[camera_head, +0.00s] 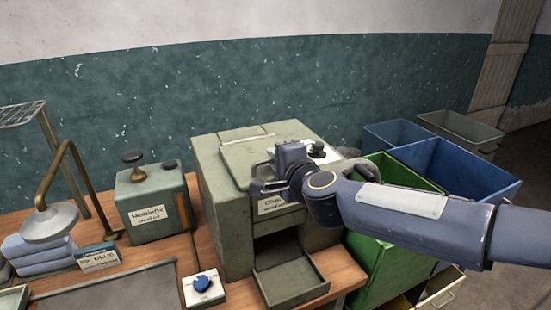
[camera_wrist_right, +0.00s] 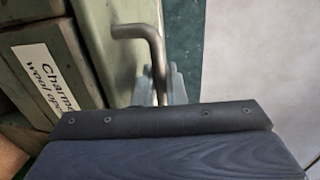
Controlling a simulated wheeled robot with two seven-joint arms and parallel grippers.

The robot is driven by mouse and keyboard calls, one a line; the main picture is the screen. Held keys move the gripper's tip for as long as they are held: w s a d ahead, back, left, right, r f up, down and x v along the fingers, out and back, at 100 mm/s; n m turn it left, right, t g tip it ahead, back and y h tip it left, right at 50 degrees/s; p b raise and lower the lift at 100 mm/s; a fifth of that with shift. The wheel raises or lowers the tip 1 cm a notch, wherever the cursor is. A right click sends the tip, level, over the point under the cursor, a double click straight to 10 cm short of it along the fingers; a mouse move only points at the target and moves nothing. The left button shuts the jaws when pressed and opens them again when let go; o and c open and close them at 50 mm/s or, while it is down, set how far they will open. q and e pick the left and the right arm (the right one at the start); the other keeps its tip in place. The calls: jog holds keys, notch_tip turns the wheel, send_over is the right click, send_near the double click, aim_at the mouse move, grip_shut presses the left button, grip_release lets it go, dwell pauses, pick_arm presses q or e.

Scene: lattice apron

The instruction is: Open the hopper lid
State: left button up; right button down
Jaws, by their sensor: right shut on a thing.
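The hopper is a worn green metal box (camera_head: 222,215) on the wooden table, with a pale label on its front. Its lid (camera_head: 245,153) lies on top and looks closed, partly hidden by my right gripper. My right gripper (camera_head: 268,186) is at the lid's front right edge. In the right wrist view, its fingers (camera_wrist_right: 160,88) are shut on a bent metal handle (camera_wrist_right: 143,32) beside the green body. My left gripper is not in view.
Green (camera_head: 385,245) and blue (camera_head: 455,170) bins stand right of the hopper, under my right arm. An open tray (camera_head: 291,283) juts from its front. A smaller green box (camera_head: 150,205), a blue-knobbed switch (camera_head: 203,288) and a lamp (camera_head: 50,218) stand left.

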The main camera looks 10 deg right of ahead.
jog(key=w+a+r+p, duration=0.1)
jog(key=w+r+p, duration=0.4)
jog(key=r+p, duration=0.4)
jog(key=shift+w+a+r+p, duration=0.2)
jog(key=shift+a+p, duration=0.2)
jog(key=shift+p, duration=0.1)
jog(key=c, duration=1.6)
grip_release()
